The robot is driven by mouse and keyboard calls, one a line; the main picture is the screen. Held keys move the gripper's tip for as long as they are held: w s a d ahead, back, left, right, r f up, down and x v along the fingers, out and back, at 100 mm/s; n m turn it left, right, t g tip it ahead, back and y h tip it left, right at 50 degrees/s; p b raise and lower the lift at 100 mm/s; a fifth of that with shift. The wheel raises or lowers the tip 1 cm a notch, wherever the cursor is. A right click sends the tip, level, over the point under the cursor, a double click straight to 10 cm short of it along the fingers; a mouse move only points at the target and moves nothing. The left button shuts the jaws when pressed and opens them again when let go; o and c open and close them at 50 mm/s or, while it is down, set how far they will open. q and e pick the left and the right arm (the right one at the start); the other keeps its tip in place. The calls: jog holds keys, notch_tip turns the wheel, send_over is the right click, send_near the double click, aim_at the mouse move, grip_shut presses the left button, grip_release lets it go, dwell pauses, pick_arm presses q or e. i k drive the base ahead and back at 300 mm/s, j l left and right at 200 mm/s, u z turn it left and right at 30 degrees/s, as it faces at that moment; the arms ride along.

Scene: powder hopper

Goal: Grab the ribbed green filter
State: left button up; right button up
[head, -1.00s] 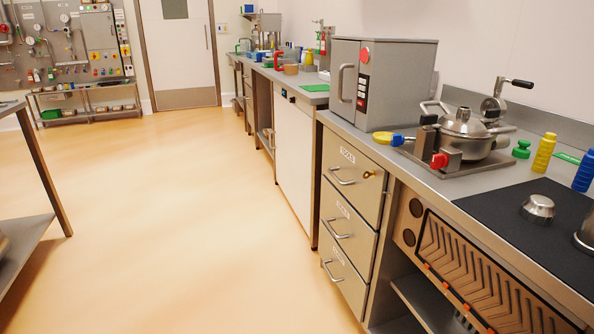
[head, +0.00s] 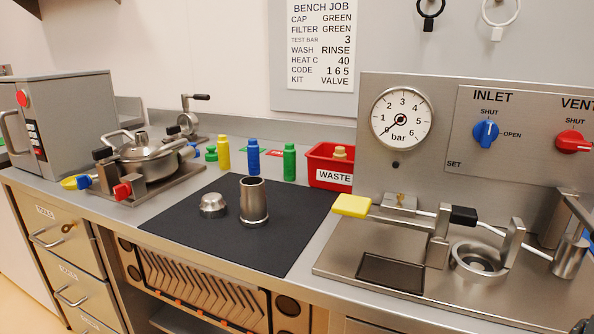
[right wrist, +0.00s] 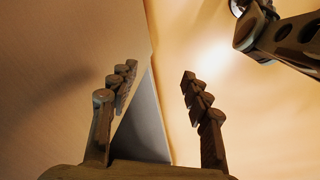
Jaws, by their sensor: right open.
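My left gripper is not in view.
The black mat (head: 190,240) holds a steel cup and a small steel dome. A lidded steel vessel (head: 148,158) stands left, beside a grey cabinet (head: 75,125).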

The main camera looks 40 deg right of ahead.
aim_at(288, 152)
jog(key=k+j+z, duration=0.15)
jog(key=z, duration=0.3)
jog(key=k+z, duration=0.25)
jog(key=z, duration=0.2)
jog(key=i, duration=0.5)
